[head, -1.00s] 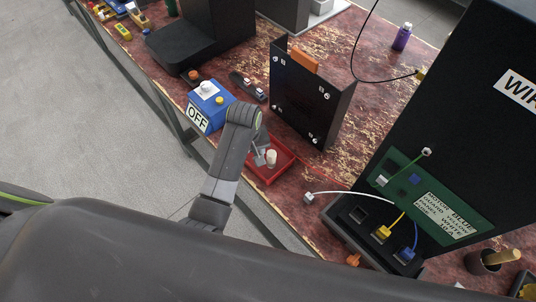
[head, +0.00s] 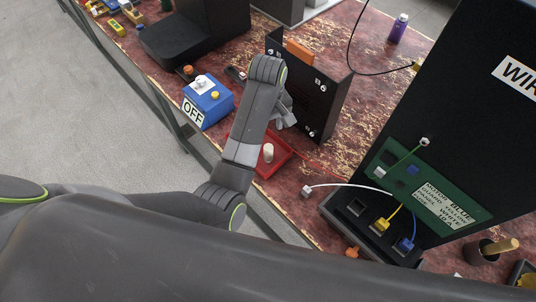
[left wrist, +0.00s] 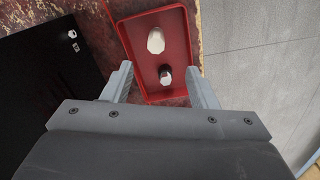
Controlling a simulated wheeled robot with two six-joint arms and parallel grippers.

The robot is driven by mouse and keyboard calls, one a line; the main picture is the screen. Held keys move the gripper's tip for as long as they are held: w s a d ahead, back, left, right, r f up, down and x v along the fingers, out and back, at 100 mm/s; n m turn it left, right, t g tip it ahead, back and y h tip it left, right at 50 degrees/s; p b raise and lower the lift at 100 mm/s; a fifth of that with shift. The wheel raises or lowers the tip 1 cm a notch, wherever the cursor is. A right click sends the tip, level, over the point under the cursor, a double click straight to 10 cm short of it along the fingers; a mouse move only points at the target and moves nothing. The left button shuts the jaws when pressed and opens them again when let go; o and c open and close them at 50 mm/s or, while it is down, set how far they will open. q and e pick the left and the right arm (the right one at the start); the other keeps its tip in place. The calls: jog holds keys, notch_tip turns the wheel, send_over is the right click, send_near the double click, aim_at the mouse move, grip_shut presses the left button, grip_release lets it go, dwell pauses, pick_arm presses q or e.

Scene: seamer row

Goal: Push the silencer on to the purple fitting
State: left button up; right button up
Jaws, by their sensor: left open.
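Two small parts lie in a red tray (left wrist: 177,96): a cream-white cylinder (left wrist: 156,40) and a dark piece with a pale end (left wrist: 165,76). I cannot tell which is the silencer. In the head view the cream cylinder (head: 268,152) shows in the tray (head: 270,171), while the dark piece is hidden. My left gripper (head: 286,114) is open and empty above the bench, between the tray and a black upright panel (head: 318,100). In the left wrist view its spread fingers (left wrist: 160,80) frame the tray's near end. The panel carries several small pale fittings; I cannot make out a purple one.
A blue box marked OFF (head: 207,104) stands left of my arm. On the right is a black wiring cabinet (head: 455,105) with a green board and loose coloured leads. A white lead (head: 345,186) arcs near the tray. A purple bottle (head: 398,28) stands at the back.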

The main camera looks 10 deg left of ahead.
aim_at(269, 148)
pick_arm(q)
notch_tip(269, 148, down, 10)
jog(key=shift+r, duration=0.2)
jog(key=shift+f, duration=0.3)
pick_arm(e)
jog(key=shift+d+f, duration=0.1)
jog(key=shift+f, duration=0.4)
pick_arm(q)
jog(key=shift+w+f, duration=0.1)
jog(key=shift+f, duration=0.4)
jog(key=shift+w+f, duration=0.15)
jog(key=shift+f, duration=1.95)
pick_arm(e)
jog(key=shift+r, duration=0.2)
pick_arm(q)
jog(key=c, duration=1)
jog(key=shift+r, duration=0.1)
